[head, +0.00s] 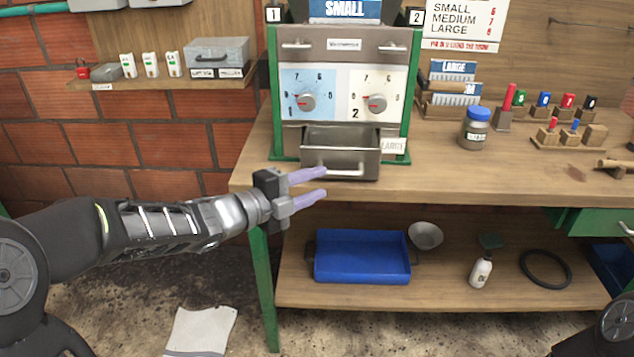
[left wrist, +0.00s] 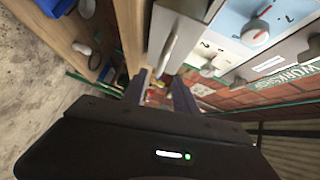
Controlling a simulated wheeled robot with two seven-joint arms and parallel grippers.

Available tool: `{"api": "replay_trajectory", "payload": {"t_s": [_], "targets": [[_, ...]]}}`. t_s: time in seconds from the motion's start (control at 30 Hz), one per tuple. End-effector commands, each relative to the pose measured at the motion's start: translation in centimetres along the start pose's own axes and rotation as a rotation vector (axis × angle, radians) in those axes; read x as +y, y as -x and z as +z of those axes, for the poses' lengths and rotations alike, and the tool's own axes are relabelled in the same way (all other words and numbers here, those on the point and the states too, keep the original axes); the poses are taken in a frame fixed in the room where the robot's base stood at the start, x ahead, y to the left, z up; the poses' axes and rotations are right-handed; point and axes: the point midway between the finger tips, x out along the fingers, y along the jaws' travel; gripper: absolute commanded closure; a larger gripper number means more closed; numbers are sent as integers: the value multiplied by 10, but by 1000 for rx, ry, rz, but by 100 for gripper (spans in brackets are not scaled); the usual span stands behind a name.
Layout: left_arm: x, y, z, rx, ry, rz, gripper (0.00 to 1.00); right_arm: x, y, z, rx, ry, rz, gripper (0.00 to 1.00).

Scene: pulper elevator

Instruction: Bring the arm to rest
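My left arm reaches in from the left in the head view. My left gripper (head: 316,184) is open, its two purple fingers apart with nothing seen between them. It is in front of the bench edge, just below and left of the machine's open metal drawer (head: 340,160). In the left wrist view the fingers (left wrist: 165,92) are also apart, with the drawer handle (left wrist: 170,50) close beyond them. Only a small piece of my right arm shows at the lower right of the head view; its gripper is not in view.
The wooden bench (head: 440,180) holds the machine (head: 340,85) with two dials, a blue-lidded jar (head: 475,130) and coloured pegs. The lower shelf carries a blue tray (head: 362,257), a white bottle (head: 481,272) and a black ring (head: 545,268). Free room lies left of the bench.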

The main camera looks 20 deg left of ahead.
Motion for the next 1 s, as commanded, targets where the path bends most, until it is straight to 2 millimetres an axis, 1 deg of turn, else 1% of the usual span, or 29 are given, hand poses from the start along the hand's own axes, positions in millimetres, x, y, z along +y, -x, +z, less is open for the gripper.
{"api": "replay_trajectory", "payload": {"t_s": [0.2, 0.3, 0.37, 0.43, 0.47, 0.5, 0.57, 0.6, 0.67, 0.7, 0.77, 0.8, 0.87, 0.9, 0.97, 1.0], "targets": [[0, 0, 0, 0, 5, 0, 65, 0, 0, 0, 0, 0, 0, 36], [1, 0, 2, -6, 46, 4, 65, 0, 0, 0, 0, 0, 0, 36], [2, 0, 8, -35, 129, 2, 65, 0, 0, 0, 0, -1, 0, 36], [7, 2, 22, -98, 295, -8, 65, 0, 0, 0, 0, -1, 0, 36], [14, 3, 29, -131, 388, -10, 65, 0, 0, 0, 0, -1, 0, 36], [31, 2, 38, -178, 531, -4, 65, 0, 1, 0, 0, -2, 0, 36], [64, 0, 45, -253, 778, 17, 65, -3, 8, 0, 0, -2, 0, 36], [92, -2, 45, -307, 948, 42, 65, -5, 14, 0, -1, -3, 0, 36], [136, -3, 38, -394, 1185, 87, 65, -9, 22, 0, 0, -3, 0, 36], [167, -1, 29, -459, 1334, 124, 65, -11, 28, 0, 0, -3, -1, 36], [212, 5, 10, -562, 1531, 185, 65, -15, 37, 0, 0, -4, -1, 36], [241, 11, -6, -636, 1647, 228, 65, -17, 43, 0, 0, -4, -1, 36], [280, 25, -34, -751, 1794, 297, 65, -20, 52, 0, -1, -4, -1, 36], [304, 36, -54, -832, 1876, 345, 65, -23, 58, 0, -1, -4, -1, 36], [336, 56, -86, -953, 1971, 419, 65, -26, 67, 0, -1, -4, -1, 36], [353, 70, -106, -1029, 2014, 468, 65, -29, 72, 0, -1, -4, -1, 36]]}}
